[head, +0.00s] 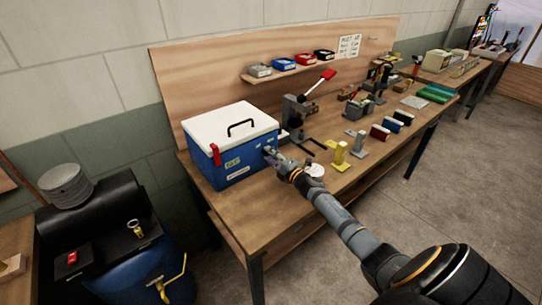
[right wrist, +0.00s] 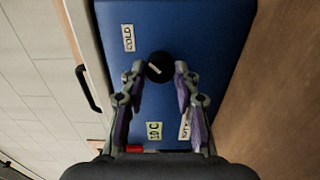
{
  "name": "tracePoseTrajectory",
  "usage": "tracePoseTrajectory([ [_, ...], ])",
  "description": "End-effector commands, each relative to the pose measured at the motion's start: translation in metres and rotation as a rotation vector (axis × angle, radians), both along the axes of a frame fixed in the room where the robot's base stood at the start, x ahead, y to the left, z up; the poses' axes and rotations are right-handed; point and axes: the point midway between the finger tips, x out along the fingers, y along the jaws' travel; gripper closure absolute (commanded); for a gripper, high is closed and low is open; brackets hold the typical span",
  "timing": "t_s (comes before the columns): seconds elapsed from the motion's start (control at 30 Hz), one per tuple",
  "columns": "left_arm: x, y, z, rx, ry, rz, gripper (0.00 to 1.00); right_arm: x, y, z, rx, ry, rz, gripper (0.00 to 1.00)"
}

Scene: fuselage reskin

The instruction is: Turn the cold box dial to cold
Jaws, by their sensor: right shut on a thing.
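The cold box (head: 238,177) is blue with a white lid and black handle, and stands at the near left end of the workbench. My right gripper (head: 272,153) is at its right-hand side face. In the right wrist view the black round dial (right wrist: 159,68) sits between the fingertips of my right gripper (right wrist: 160,75), which is shut on it. A pale pointer line on the dial lies slanted. A COLD label (right wrist: 128,38) is up and left of the dial. A 10 C label (right wrist: 154,130) is below it; another label is partly hidden by a finger. My left gripper is out of view.
A lever press (head: 297,112) with a red handle stands on the workbench (head: 262,212) right of the box. Yellow and grey stands (head: 341,155) are farther right. A shelf (head: 305,68) with small bins hangs behind. A blue drum (head: 165,285) is below left.

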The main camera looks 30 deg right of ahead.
Motion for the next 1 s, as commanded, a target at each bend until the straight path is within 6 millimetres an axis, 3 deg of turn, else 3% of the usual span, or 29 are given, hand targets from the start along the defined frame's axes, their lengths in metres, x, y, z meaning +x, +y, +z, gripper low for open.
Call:
tracePoseTrajectory([
  [0.27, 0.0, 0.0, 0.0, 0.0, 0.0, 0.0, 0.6, 0.001, 0.001, 0.001, 0.002, -0.003, 0.001, 1.0],
  [0.3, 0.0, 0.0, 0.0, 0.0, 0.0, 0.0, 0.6, 0.001, 0.001, 0.001, 0.002, -0.003, 0.001, 0.65],
  [0.43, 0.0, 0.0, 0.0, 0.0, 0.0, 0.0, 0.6, 0.0, 0.001, 0.001, 0.001, -0.002, 0.001, 0.48],
  [0.77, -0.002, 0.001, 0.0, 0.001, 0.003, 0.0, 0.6, -0.002, 0.0, 0.0, 0.0, 0.0, 0.0, 0.46],
  [1.0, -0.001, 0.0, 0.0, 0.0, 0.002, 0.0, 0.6, -0.038, -0.003, -0.001, -0.001, 0.002, 0.002, 0.46],
])
